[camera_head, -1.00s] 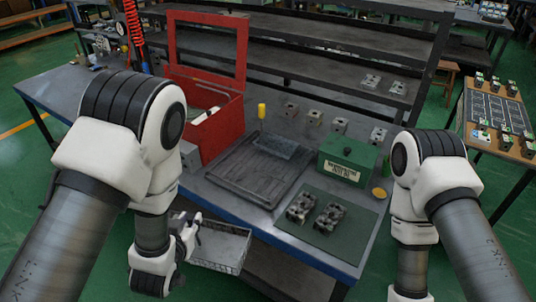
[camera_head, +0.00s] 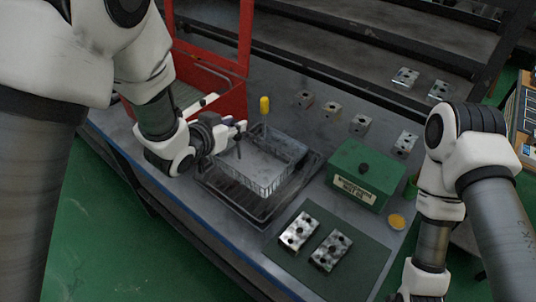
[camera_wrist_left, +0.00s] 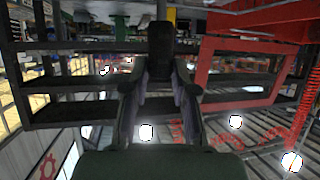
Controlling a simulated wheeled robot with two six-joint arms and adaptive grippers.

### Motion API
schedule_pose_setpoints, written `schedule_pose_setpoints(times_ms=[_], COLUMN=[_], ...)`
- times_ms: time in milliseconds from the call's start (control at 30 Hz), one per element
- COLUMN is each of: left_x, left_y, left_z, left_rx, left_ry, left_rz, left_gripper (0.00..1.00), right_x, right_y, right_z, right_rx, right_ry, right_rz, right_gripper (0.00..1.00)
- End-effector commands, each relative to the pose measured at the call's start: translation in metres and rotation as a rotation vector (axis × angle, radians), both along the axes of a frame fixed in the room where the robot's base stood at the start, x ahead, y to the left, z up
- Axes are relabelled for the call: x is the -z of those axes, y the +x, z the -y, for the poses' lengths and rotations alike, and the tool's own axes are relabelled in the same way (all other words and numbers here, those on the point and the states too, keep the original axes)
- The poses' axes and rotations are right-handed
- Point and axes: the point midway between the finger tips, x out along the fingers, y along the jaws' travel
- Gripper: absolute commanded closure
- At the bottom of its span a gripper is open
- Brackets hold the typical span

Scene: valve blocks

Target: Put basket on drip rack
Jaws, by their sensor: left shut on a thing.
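The grey wire basket (camera_head: 262,172) is in the head view, over the dark, slatted drip rack (camera_head: 222,194) on the table. It looks roughly level and covers much of the rack. I cannot tell whether its bottom touches the rack. My left gripper (camera_head: 240,129) is shut on the basket at its back left edge. In the left wrist view the dark fingers of my left gripper (camera_wrist_left: 160,95) show, but I cannot make out the basket there. My right arm is at the right of the head view, with its gripper cut off by the bottom edge.
A green box (camera_head: 358,176) stands right of the rack. Two metal valve blocks (camera_head: 299,232) lie on a green mat (camera_head: 355,270) in front. A yellow-topped object (camera_head: 264,104) and several small blocks stand behind. A red open-lidded bin (camera_head: 232,100) is behind my left arm.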

Motion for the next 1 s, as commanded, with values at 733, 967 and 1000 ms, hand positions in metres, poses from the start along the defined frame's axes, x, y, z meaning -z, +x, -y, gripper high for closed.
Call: schedule_pose_setpoints(times_ms=[733, 967, 1000], left_x=[0.095, 0.096, 0.098], left_y=[0.001, 0.001, 0.001], left_z=[0.001, 0.001, 0.001], left_rx=[0.006, 0.007, 0.007], left_ry=[-0.002, -0.002, -0.001], left_rz=[0.003, 0.005, 0.004], left_gripper=[1.00, 1.00, 1.00], right_x=[-0.014, -0.013, -0.012], right_y=[0.000, 0.000, 0.000], right_z=[0.000, 0.000, 0.000], right_rx=[0.000, 0.000, 0.000], right_ry=[0.000, 0.000, 0.000], right_rz=[0.000, 0.000, 0.000], right_gripper=[0.60, 0.60, 0.60])
